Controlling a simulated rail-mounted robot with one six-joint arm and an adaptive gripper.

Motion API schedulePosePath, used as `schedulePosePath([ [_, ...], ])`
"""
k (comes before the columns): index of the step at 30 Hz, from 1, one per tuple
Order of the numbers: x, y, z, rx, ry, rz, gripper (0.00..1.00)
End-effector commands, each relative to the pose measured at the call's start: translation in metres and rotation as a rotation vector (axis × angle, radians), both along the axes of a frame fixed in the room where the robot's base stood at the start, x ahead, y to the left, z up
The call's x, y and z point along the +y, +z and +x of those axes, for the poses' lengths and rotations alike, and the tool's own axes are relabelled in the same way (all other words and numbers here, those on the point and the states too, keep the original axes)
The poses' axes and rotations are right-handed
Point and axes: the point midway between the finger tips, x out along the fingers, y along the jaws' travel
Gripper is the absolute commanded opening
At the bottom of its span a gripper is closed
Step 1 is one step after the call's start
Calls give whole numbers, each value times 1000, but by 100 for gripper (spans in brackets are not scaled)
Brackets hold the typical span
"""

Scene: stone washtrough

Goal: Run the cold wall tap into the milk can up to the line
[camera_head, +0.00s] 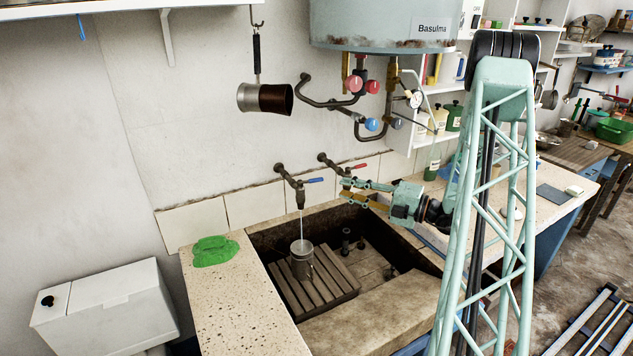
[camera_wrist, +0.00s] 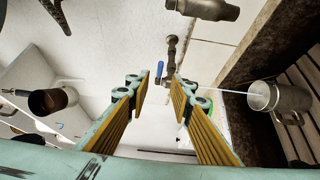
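The cold wall tap (camera_head: 299,188) has a blue lever (camera_head: 313,180), and a thin stream of water (camera_head: 301,225) falls from it. The stream runs into the metal milk can (camera_head: 302,264), which stands upright on wooden slats in the trough. In the wrist view the can (camera_wrist: 283,100) lies at the right with the stream entering its mouth; its water level and line cannot be made out. My gripper (camera_head: 343,191) is open and empty, right of the cold tap. In the wrist view the blue lever (camera_wrist: 160,69) shows beyond the gap between my fingertips (camera_wrist: 160,86).
A red-levered wall tap (camera_head: 338,170) is just behind my gripper. The stone trough (camera_head: 372,313) has a broad front rim. A green cloth (camera_head: 214,251) lies on the left ledge. A pot (camera_head: 265,98) hangs on the wall, left of the boiler (camera_head: 380,25).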

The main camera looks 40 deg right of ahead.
Motion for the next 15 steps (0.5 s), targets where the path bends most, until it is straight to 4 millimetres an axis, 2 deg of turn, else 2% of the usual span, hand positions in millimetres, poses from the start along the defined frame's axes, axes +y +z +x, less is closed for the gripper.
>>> schedulePosePath([
  [15,25,0,49,0,3,-1,21],
])
